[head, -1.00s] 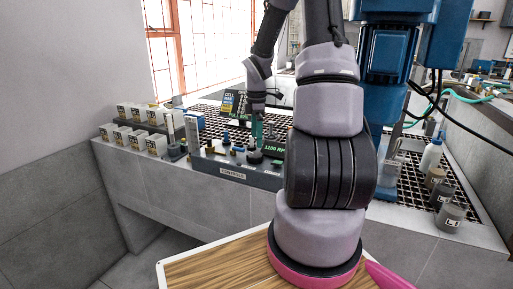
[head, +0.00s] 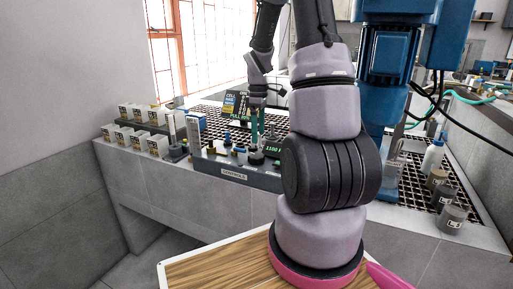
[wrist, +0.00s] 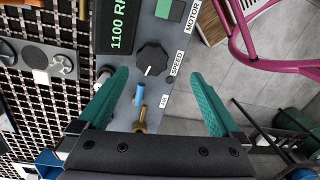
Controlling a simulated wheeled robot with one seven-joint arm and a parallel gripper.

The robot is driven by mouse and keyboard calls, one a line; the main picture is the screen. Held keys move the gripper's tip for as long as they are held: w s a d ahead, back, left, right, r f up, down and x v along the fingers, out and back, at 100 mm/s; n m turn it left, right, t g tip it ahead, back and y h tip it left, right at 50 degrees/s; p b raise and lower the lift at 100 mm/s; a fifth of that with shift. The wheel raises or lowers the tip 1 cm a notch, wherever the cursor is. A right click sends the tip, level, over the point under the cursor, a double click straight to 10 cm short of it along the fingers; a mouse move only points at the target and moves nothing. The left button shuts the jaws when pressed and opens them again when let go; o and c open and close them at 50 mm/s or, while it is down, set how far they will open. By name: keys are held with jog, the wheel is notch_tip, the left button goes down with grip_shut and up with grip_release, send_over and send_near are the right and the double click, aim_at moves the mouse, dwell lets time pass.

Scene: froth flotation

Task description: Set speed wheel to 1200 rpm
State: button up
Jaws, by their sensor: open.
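The speed wheel, a black fluted knob (wrist: 153,60) with a white pointer line, sits on the grey control panel (wrist: 180,103) beside a "SPEED" label in the wrist view. The green display (wrist: 118,30) by it reads 1100 RPM. In the head view the panel front, marked CONTROLS (head: 234,174), stands on the bench.
A blue valve lever (wrist: 139,95) and brass fitting (wrist: 141,118) stand near the knob, by the AIR label. Several white labelled boxes (head: 157,145) sit left of the panel. Blue machinery (head: 390,65) rises at right, with bottles (head: 432,155) beyond it.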

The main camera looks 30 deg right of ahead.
aim_at(256, 155)
jog(key=m, duration=0.2)
jog(key=shift+s+a+f+m, duration=0.1)
jog(key=shift+a+f+m, duration=0.2)
jog(key=shift+m, duration=0.1)
jog(key=m, duration=0.5)
jog(key=f+m, duration=0.5)
jog(key=w+f+m, duration=0.1)
jog(key=f+m, duration=0.1)
jog(key=f, duration=0.1)
jog(key=shift+w+d+f+t, duration=0.1)
jog(key=shift+d+f+t, duration=0.05)
jog(key=shift+t, duration=0.25)
jog(key=c, duration=1.3)
jog(key=shift+m, duration=1.8)
